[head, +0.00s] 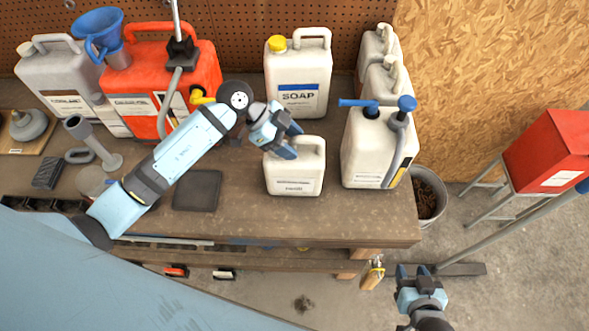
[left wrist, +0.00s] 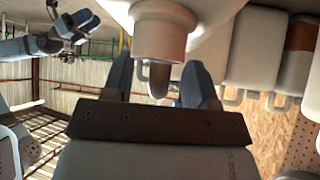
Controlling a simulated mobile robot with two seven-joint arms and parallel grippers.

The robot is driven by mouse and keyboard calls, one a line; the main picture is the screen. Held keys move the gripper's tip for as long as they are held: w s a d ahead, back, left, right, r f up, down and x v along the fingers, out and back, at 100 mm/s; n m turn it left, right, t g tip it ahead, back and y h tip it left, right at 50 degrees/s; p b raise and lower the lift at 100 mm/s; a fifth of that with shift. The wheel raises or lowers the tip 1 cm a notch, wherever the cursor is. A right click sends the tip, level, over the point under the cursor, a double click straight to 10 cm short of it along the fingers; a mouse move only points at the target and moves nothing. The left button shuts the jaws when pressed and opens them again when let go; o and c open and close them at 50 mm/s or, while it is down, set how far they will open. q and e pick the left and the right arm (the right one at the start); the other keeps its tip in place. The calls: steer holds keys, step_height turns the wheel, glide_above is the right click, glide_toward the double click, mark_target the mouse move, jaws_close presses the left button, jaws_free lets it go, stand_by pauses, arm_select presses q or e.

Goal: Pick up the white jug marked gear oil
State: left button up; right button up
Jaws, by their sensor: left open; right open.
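A small white jug (head: 308,180) with a small dark-lettered label stands upright near the middle of the bench; the lettering is too small to read surely. My left gripper (head: 291,140) is open over the jug's upper left, hiding its cap area. In the left wrist view, the open fingers (left wrist: 160,82) stand on either side of a grey part below a pale round neck or cap (left wrist: 160,30). I cannot tell whether they touch it. My right gripper (head: 418,276) is open and empty, in front of the bench at the right.
A soap jug (head: 297,90) stands behind the white jug. A white container with a blue-handled pump (head: 365,145) stands close on the right. An orange can (head: 190,65) and a grey can (head: 55,75) stand at back left. A dark flat pad (head: 197,190) lies left of the jug.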

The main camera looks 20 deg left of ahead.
arm_select(q)
steer(key=shift+d+f, duration=0.25)
steer(key=shift+f, duration=0.1)
jaws_close()
steer(key=shift+r, duration=0.15)
stand_by(1.0)
